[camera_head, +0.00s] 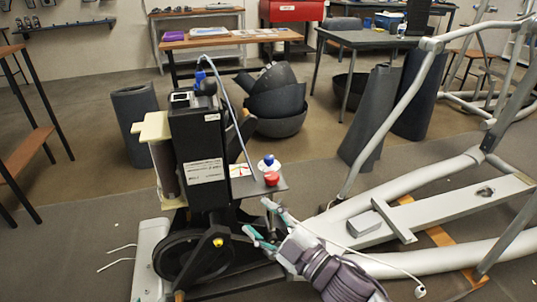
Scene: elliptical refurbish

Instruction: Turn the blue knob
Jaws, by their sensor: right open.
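The blue knob (268,160) sits on a white round base on a small dark shelf (243,187) at the side of the black upright machine unit (198,150). A red knob (271,178) stands just in front of it on the same shelf. My right gripper (257,217) comes from the bottom right and points up and left. Its fingers are spread and nothing is between them. It is below and apart from the blue knob, near the front of the shelf. My left gripper is not in view.
A dial meter (239,170) is left of the knobs, and a cable (233,108) arches down behind them. The grey elliptical frame (440,215) fills the right side. Dark covers (276,100) lie behind on the floor. A wooden-topped table (230,39) stands farther back.

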